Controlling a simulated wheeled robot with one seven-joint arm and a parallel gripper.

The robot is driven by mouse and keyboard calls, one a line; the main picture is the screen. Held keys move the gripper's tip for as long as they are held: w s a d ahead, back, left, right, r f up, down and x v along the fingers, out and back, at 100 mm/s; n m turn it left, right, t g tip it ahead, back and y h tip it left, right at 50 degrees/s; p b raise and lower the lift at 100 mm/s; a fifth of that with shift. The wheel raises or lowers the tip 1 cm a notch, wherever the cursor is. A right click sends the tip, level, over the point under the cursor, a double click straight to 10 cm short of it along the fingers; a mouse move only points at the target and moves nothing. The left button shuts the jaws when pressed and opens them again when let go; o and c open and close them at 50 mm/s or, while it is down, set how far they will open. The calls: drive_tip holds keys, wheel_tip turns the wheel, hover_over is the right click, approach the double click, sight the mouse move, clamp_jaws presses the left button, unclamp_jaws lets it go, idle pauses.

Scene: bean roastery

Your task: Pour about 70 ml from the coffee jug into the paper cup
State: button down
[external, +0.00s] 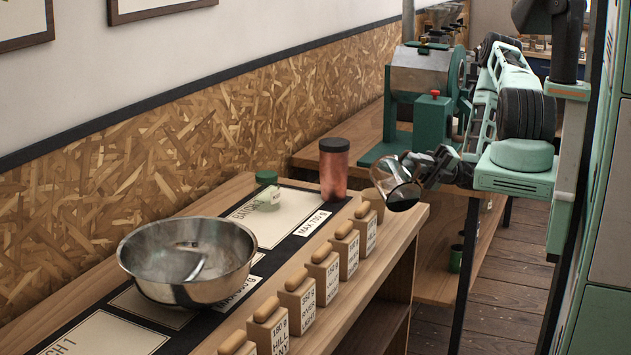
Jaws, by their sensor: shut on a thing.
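The coffee jug (393,174) is a rounded clear glass vessel with a dark lower part. It is held in the air near the far right end of the counter and looks tilted. My gripper (422,166) comes in from the right and is shut on the jug. A tan cup (373,204), seemingly the paper cup, stands on the counter just below and left of the jug, partly hidden by it. I cannot see inside the cup, and no stream of coffee is visible.
A copper canister with a dark lid (334,170) stands close left of the cup. A green-lidded jar (267,188) and a steel bowl (188,262) are farther left. Several wood-topped boxes (346,245) line the counter's front edge. A green roasting machine (425,100) stands behind.

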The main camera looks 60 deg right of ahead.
drive_tip(key=n, duration=0.1)
drive_tip(key=n+g, duration=0.1)
drive_tip(key=shift+s+a+r+n+p, duration=0.1)
drive_tip(key=shift+s+a+n+p, duration=0.2)
drive_tip(key=shift+s+a, duration=0.05)
drive_tip(key=shift+a+n, duration=0.1)
drive_tip(key=shift+n, duration=0.3)
drive_tip(key=shift+s+g, duration=0.1)
drive_tip(key=shift+g, duration=0.2)
idle(1.0)
drive_tip(key=n, duration=0.1)
drive_tip(key=n+g, duration=0.1)
drive_tip(key=n, duration=0.1)
drive_tip(key=s+a+f+n+g+p, duration=0.1)
drive_tip(key=n, duration=0.1)
drive_tip(key=shift+a, duration=0.1)
drive_tip(key=shift+s+a+f+n+g+h, duration=0.3)
drive_tip(key=shift+s+a+f+n, duration=0.2)
drive_tip(key=shift+n, duration=0.85)
drive_tip(key=shift+s+a+f+n+g+h, duration=0.15)
drive_tip(key=shift+s+a+f+n+g, duration=0.4)
drive_tip(key=shift+n, duration=0.75)
drive_tip(key=shift+s+a+f+n+g+h, duration=0.3)
drive_tip(key=shift+f+n, duration=0.35)
drive_tip(key=shift+n, duration=0.7)
